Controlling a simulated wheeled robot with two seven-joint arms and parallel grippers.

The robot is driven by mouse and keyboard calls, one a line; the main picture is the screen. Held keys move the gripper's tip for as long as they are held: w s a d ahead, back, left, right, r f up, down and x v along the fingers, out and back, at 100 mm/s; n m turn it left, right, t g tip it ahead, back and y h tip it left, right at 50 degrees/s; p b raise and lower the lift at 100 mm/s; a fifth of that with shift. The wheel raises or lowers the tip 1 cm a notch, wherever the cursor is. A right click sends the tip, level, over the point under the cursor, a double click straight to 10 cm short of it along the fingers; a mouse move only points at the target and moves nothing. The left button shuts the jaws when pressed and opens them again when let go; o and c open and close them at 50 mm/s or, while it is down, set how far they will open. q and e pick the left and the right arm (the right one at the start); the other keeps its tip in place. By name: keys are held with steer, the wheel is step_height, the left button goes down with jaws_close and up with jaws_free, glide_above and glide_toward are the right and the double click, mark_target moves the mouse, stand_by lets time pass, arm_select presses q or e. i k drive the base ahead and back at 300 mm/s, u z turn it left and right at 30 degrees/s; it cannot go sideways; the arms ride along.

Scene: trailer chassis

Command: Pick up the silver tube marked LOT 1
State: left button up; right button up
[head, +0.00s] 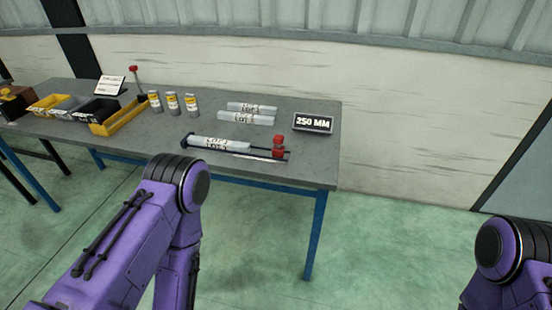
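Two silver-white tubes lie side by side near the back of the grey workbench (300,158): a rear tube (238,106) and a front tube (228,117). Both carry dark "LOT" lettering, but the numbers are too small to read surely. A third silver-white tube (203,141) lies nearer the front edge, in or against a black tool with red parts (279,146). It also has "LOT" lettering whose number I cannot read surely. Purple links of both my arms show in the foreground, low and in front of the bench. Neither gripper is in view.
A black "250 MM" sign (313,122) stands right of the tubes. Several bins, including a yellow bin (118,120), and three small cans with yellow labels (172,103) stand to the left. A wall is close behind. Green floor is open at the right.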

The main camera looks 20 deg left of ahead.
mark_target(225, 145)
steer(key=z, duration=0.4)
steer(key=k, duration=0.65)
steer(key=z, duration=0.8)
steer(key=i, duration=1.15)
steer(key=u, duration=0.95)
steer(key=i, duration=0.7)
steer(key=u, duration=0.95)
